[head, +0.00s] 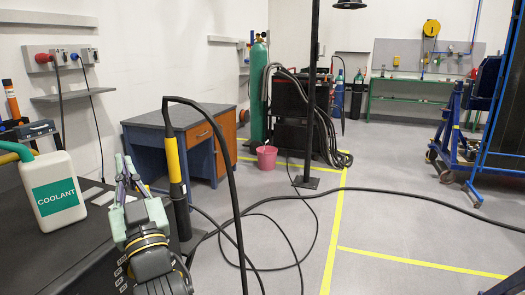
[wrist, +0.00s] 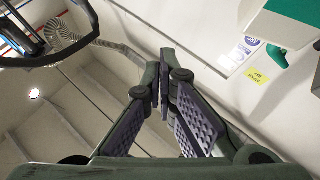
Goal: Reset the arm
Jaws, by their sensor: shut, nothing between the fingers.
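My gripper (head: 124,166) shows in the head view at the lower left, raised beside the dark worktop and pointing up. In the wrist view my gripper (wrist: 162,88) has its two fingers together at the tips, with nothing between them. The wrist view looks up at the ceiling and a wall. A white coolant jug (head: 50,195) with a green label stands on the dark worktop (head: 95,245), left of my gripper and apart from it.
A yellow-and-black torch (head: 175,160) on a dark cable stands just right of my gripper. A desk (head: 200,150), a pink bucket (head: 267,157) and a black pole (head: 312,100) stand farther back. Cables cross the grey floor. Open floor (head: 400,225) lies at the right.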

